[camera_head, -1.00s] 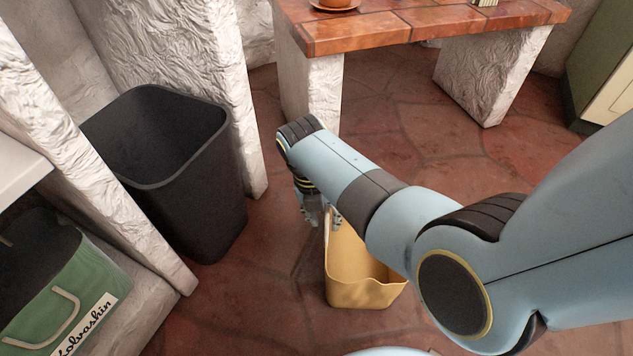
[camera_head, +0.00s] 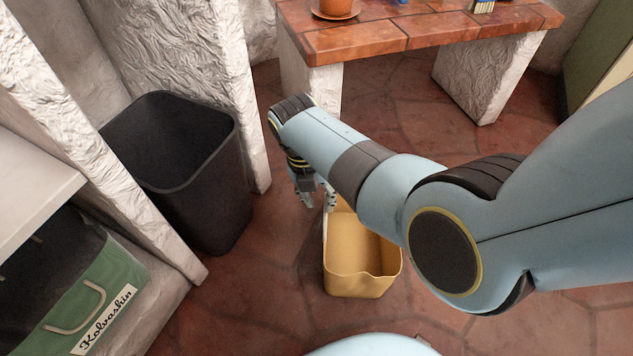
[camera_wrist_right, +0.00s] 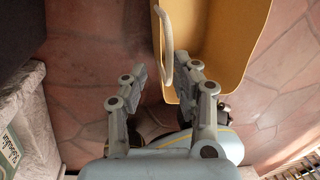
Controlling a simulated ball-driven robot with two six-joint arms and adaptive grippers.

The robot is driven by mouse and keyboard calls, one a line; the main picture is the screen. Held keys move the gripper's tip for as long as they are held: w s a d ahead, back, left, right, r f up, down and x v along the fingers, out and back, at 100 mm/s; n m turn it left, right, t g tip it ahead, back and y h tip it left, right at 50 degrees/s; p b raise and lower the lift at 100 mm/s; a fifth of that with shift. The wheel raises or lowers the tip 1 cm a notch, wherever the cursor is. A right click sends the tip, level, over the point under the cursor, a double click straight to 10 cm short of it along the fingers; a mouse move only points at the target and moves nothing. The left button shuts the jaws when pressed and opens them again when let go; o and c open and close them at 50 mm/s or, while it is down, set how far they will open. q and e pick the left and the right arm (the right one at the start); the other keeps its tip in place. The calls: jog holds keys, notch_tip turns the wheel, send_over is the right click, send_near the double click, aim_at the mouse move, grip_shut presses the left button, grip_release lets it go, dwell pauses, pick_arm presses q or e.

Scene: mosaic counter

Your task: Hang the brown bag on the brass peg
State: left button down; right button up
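The only bag near my right gripper is a tan-yellow, open-topped bag (camera_head: 362,265) with a pale handle, upright low over the tiled floor. I cannot tell whether its base touches the floor. My right gripper (camera_head: 319,198) is beside its upper left edge, fingers pointing down and apart. In the right wrist view, the bag (camera_wrist_right: 232,40) is at the top right and its handle (camera_wrist_right: 165,42) reaches toward the gap between the open fingers (camera_wrist_right: 165,80), closer to the right finger. Contact is unclear. The brass peg and my left gripper are not in view.
A black bin (camera_head: 205,195) stands left, beside rough white walls. A green bag labelled Kolvashin (camera_head: 110,285) sits in a niche at lower left. A tiled counter (camera_head: 400,32) on white legs is at the back, with a terracotta pot (camera_head: 335,8). Floor between is clear.

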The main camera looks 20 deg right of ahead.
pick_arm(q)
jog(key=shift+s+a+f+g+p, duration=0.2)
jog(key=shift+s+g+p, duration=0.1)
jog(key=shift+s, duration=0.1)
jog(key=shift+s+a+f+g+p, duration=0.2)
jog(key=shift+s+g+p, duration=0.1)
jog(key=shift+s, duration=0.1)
pick_arm(e)
jog(key=shift+w+a+r, duration=0.1)
jog(key=shift+a+r, duration=0.1)
jog(key=shift+r, duration=0.95)
jog(key=s+d+r+m+t, duration=0.1)
jog(key=s+d+m, duration=0.3)
jog(key=s+m, duration=0.35)
jog(key=s+d+m+t, duration=0.1)
jog(key=s+d+m, duration=0.4)
jog(key=s+m, duration=0.3)
jog(key=s+r+m+t+y, duration=0.1)
jog(key=s+r+m, duration=0.9)
jog(key=r+m, duration=0.2)
jog(key=shift+d+r+m+t+y, duration=0.25)
jog(key=shift+r+m+t+y, duration=0.1)
jog(key=shift+m, duration=0.8)
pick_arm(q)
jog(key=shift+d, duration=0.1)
